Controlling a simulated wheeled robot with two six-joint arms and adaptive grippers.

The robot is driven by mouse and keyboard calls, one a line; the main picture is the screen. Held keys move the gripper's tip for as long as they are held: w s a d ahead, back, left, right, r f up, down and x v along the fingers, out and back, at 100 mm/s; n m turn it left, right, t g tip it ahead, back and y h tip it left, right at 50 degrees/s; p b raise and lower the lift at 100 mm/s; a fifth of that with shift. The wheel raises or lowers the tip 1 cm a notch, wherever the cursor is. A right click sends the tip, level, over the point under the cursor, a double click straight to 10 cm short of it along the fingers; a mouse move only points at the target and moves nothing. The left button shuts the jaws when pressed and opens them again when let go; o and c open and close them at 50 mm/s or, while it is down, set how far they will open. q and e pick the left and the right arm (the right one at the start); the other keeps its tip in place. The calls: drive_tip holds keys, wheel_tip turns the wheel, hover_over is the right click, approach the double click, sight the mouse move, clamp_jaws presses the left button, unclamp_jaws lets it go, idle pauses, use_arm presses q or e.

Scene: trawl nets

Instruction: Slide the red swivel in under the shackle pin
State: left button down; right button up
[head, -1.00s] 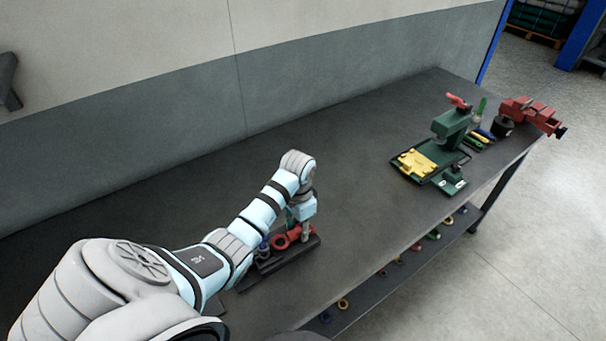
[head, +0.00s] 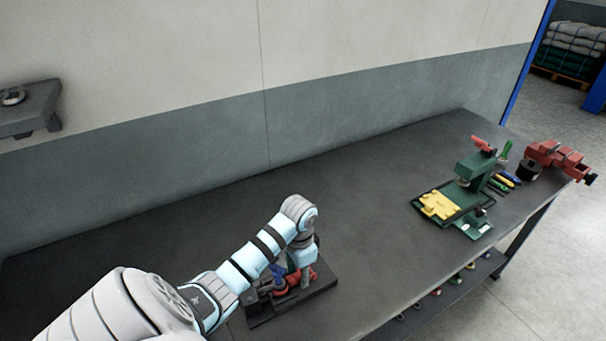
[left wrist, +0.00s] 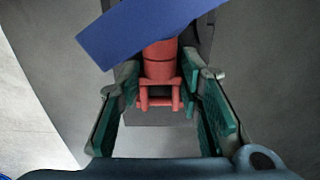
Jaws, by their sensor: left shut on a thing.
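The red swivel (left wrist: 160,62) sits between the green pads of my left gripper (left wrist: 161,84) in the left wrist view; the jaws are shut on it. Its forked end points toward the wrist. A blue bar (left wrist: 150,30), possibly part of the shackle, crosses over its far end; I cannot tell whether they touch. In the head view my left gripper (head: 305,274) points down over a dark fixture (head: 303,303) with red and blue parts, much of it hidden by my arm. I cannot make out the shackle pin clearly. My right gripper is not in view.
The dark bench (head: 370,210) is clear between the fixture and a green press (head: 474,176) with a yellow block (head: 440,205). A red vise (head: 556,160) is at the far right end. A wall shelf (head: 30,108) is at the left, and a lower shelf holds several small rings.

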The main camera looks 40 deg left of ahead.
sight(322, 268)
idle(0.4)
use_arm(q)
drive_tip(key=c, duration=1.1)
unclamp_jaws()
drive_tip(key=shift+o, duration=0.2)
drive_tip(key=w, duration=0.2)
drive_tip(key=w+d+b, duration=0.1)
drive_tip(key=w, duration=0.1)
drive_tip(key=w+d, duration=0.1)
drive_tip(key=w, duration=0.1)
drive_tip(key=shift+w+b, duration=0.35)
wheel_tip(322, 268, up, 3)
drive_tip(key=shift+a+r+p, duration=0.1)
drive_tip(key=shift+p, duration=0.95)
drive_tip(key=w+d+r+m+b, duration=0.1)
drive_tip(key=w+d+r+m, duration=0.1)
drive_tip(key=d, duration=0.5)
drive_tip(key=w+d+r+m+b, duration=0.1)
drive_tip(key=w+d+r, duration=0.3)
drive_tip(key=d, duration=0.4)
drive_tip(key=w+d+r+m+b, duration=0.2)
drive_tip(key=w+d+r+b, duration=0.1)
drive_tip(key=d, duration=0.5)
drive_tip(key=shift+m, duration=0.3)
